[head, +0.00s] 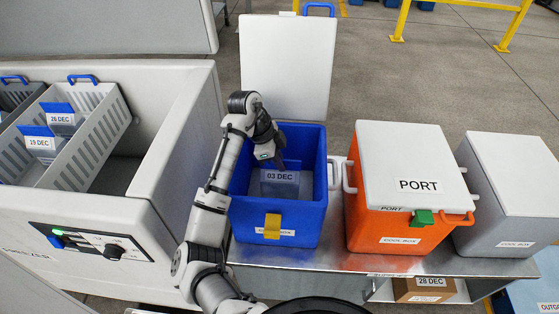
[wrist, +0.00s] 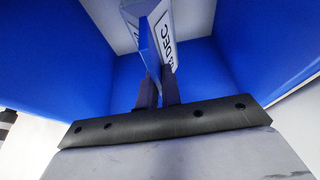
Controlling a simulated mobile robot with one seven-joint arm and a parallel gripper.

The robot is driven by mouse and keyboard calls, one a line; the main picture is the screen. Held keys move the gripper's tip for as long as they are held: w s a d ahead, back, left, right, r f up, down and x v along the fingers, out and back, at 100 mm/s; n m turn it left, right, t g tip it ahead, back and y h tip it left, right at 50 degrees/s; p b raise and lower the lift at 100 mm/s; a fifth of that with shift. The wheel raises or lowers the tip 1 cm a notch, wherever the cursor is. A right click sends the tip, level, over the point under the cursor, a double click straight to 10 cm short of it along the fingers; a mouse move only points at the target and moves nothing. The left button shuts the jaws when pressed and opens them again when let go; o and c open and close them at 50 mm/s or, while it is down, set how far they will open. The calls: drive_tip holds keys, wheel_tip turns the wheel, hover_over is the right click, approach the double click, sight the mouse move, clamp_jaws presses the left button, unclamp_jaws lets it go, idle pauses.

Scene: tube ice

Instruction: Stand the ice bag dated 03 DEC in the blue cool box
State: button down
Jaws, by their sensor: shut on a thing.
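The ice bag dated 03 DEC (head: 280,185) is inside the open blue cool box (head: 305,215), with its label facing the front of the box. It looks upright. In the wrist view the bag (wrist: 163,42) is seen edge-on between the fingers, with part of its label showing. My gripper (wrist: 158,88) is shut on the bag's upper part and reaches down into the box. The bag's lower edge is hidden by the front wall, so I cannot tell whether it touches the floor. The box's white lid (head: 287,65) stands open behind it.
An orange cool box (head: 390,238) with a closed white lid marked PORT stands to the right, then a grey one (head: 495,230). A carton (head: 425,290) marked 28 DEC sits below.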

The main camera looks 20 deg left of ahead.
drive_tip(key=shift+f, duration=0.4)
drive_tip(key=c, duration=1.5)
unclamp_jaws()
drive_tip(key=shift+o, duration=0.2)
drive_tip(key=o, duration=0.3)
drive_tip(key=shift+r, duration=0.1)
drive_tip(key=shift+r+p, duration=2.6)
drive_tip(key=shift+r, duration=0.9)
